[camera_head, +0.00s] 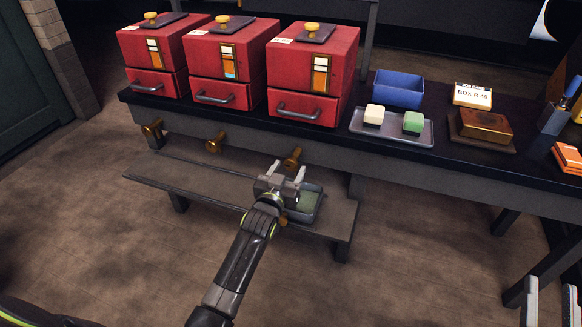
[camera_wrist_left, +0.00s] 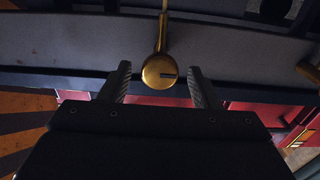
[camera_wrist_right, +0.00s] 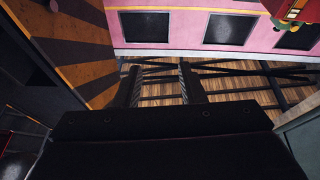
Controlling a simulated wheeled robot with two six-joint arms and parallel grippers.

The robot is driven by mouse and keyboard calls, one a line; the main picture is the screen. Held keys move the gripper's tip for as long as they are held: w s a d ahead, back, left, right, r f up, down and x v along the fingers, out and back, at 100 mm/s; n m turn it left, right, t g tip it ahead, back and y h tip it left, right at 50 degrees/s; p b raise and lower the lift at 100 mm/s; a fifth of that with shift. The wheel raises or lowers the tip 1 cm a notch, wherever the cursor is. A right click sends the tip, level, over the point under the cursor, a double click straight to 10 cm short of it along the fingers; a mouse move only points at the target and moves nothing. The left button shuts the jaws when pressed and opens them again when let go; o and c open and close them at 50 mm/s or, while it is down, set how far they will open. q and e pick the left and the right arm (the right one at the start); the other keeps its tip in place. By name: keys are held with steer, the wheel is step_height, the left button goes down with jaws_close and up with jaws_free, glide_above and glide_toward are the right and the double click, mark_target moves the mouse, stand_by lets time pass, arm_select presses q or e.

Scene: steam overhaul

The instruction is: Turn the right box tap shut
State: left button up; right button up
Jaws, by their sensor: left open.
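Three brass taps stick out below the bench front, one under each red box. The right box tap (camera_head: 293,157) sits below the right red box (camera_head: 313,72). My left gripper (camera_head: 283,173) is open just in front of and below this tap.
The middle tap (camera_head: 214,142) and left tap (camera_head: 152,128) are to the left. A low shelf (camera_head: 220,190) runs below, with a greenish tray (camera_head: 307,204) beside my left gripper. On the bench are a blue bin (camera_head: 398,88) and a grey tray (camera_head: 391,134) with two blocks.

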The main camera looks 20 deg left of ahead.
arm_select(q)
steer(key=shift+w+b, duration=0.5)
steer(key=shift+w, duration=0.85)
arm_select(e)
steer(key=s+a+r+n+t+y, duration=0.2)
steer(key=s+r+n+t+y, duration=0.1)
steer(key=r, duration=0.4)
steer(key=shift+s+r+t, duration=0.2)
steer(key=shift+s+t, duration=0.4)
steer(key=shift+t, duration=0.8)
arm_select(q)
steer(key=c, duration=0.9)
